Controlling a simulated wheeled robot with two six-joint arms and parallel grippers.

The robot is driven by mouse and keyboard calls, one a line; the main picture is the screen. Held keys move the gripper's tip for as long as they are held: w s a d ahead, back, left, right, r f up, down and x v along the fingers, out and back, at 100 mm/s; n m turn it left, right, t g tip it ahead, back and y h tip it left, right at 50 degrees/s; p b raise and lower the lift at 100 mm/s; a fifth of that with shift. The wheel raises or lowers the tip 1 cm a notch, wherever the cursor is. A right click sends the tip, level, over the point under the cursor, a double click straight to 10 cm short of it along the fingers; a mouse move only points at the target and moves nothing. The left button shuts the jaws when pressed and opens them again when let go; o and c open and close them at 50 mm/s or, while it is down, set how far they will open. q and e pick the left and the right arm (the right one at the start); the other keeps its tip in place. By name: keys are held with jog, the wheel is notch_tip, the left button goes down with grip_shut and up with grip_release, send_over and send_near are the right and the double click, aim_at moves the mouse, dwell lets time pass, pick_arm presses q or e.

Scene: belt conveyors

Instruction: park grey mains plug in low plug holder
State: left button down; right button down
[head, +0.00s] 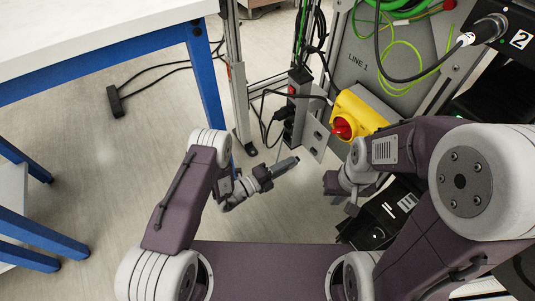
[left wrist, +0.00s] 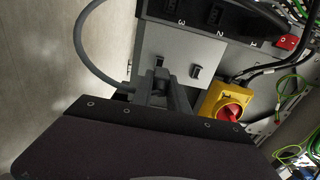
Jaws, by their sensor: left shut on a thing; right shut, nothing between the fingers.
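My left gripper (head: 284,166) is shut on the grey mains plug (left wrist: 159,75), low in front of the cabinet. The plug is largely hidden by the fingers, and its grey cable (left wrist: 84,42) arcs up to the left in the left wrist view. The low plug holder seems to be the pale plate (head: 315,137) with small dark slots; it also shows in the left wrist view (left wrist: 180,50). The plug overlaps this plate in the left wrist view; whether they touch I cannot tell. My right gripper (head: 333,184) is shut and empty, partly hidden by its arm.
A black socket strip (head: 297,104) numbered 1 to 3 is above the plate. A yellow switch box (head: 360,112) with a red knob is to its right. A blue-legged white table (head: 100,45) stands left. Floor left of the plate is open; a black power strip (head: 115,101) lies there.

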aim_at(298, 159)
pick_arm(q)
jog(key=shift+b+x, duration=0.4)
jog(key=shift+x, duration=0.4)
jog(key=shift+b+x, duration=0.65)
jog(key=shift+x, duration=0.9)
jog(key=shift+w+d, duration=0.1)
jog(key=shift+d, duration=0.25)
jog(key=shift+w+d, duration=0.1)
jog(key=shift+d, duration=0.1)
jog(key=shift+w+d, duration=0.35)
jog(key=shift+d, duration=0.15)
dwell(0.3)
jog(key=c, duration=1.2)
grip_release()
